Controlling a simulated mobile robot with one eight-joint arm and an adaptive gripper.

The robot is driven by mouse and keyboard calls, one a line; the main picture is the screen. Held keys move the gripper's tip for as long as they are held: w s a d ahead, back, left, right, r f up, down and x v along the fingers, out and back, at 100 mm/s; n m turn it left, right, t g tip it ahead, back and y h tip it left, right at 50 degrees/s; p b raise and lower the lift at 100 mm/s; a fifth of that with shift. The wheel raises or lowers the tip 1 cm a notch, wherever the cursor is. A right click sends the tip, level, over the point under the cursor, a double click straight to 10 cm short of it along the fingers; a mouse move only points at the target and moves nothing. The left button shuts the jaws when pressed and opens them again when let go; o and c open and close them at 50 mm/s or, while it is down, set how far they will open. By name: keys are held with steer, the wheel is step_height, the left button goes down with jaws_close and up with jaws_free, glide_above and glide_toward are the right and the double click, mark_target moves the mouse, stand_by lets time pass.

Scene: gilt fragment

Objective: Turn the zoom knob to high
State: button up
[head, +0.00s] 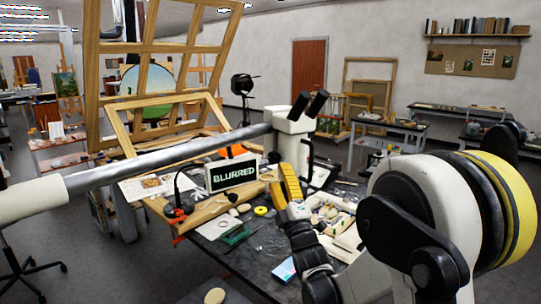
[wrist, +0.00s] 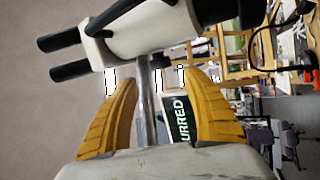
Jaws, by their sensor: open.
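The microscope (head: 296,124) is a white body with two black eyepieces, carried on a long grey boom over the workbench. It also shows across the top of the wrist view (wrist: 150,30), eyepieces to the left. I cannot pick out the zoom knob for certain in either view. A dark screen (head: 233,174) reading "BLURRED" stands left of my gripper; it is partly hidden in the wrist view (wrist: 178,118). My gripper (head: 277,184) has yellow fingers, spread apart and empty, just below the microscope. In the wrist view (wrist: 162,80) a grey metal post shows between the fingers.
A wooden easel frame (head: 150,55) rises behind at the left. The grey boom (head: 165,163) crosses in front of it. My arm fills the right foreground.

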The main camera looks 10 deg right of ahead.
mark_target(273, 162)
steer(key=x, duration=0.8)
steer(key=shift+f, duration=0.1)
steer(key=c, duration=1.2)
